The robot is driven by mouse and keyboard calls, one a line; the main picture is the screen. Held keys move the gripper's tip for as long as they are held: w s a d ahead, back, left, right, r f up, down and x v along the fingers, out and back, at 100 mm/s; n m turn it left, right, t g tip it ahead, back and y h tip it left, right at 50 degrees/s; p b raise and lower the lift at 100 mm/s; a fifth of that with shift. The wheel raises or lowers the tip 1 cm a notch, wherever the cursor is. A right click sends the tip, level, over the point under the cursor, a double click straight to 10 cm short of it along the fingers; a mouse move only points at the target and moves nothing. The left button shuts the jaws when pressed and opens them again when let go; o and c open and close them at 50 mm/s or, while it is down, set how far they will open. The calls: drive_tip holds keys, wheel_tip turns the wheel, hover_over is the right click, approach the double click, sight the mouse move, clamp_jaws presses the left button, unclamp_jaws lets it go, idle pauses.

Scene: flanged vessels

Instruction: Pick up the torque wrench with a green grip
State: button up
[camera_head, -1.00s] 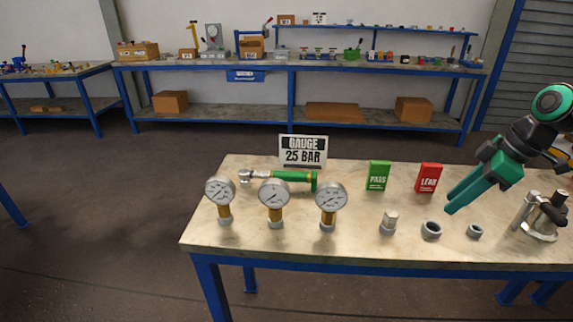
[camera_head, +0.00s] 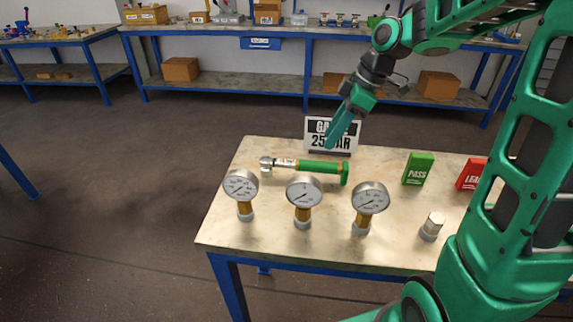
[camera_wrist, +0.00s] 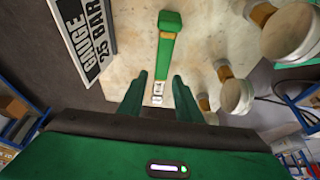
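The torque wrench with a green grip (camera_head: 318,167) lies on the table behind the pressure gauges, with its metal head at the left and the grip's end at the right. My gripper (camera_head: 332,144) is above the wrench, in front of the sign. In the wrist view, my gripper (camera_wrist: 158,82) is open and empty, its two green fingers apart. The torque wrench (camera_wrist: 165,48) shows beyond the fingers, roughly lined up with the gap between them.
Three pressure gauges (camera_head: 304,195) stand upright in front of the wrench. The "GAUGE 25 BAR" sign (camera_head: 345,146) stands close behind it. Green PASS (camera_head: 418,168) and red LEAK (camera_head: 471,174) blocks and a metal fitting (camera_head: 432,226) are to the right.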

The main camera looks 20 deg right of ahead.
sight(311, 163)
drive_tip(key=shift+a, duration=0.2)
drive_tip(key=o, duration=0.4)
drive_tip(key=shift+a, duration=0.2)
drive_tip(key=shift+a+f, duration=0.2)
drive_tip(key=shift+x, duration=5.2)
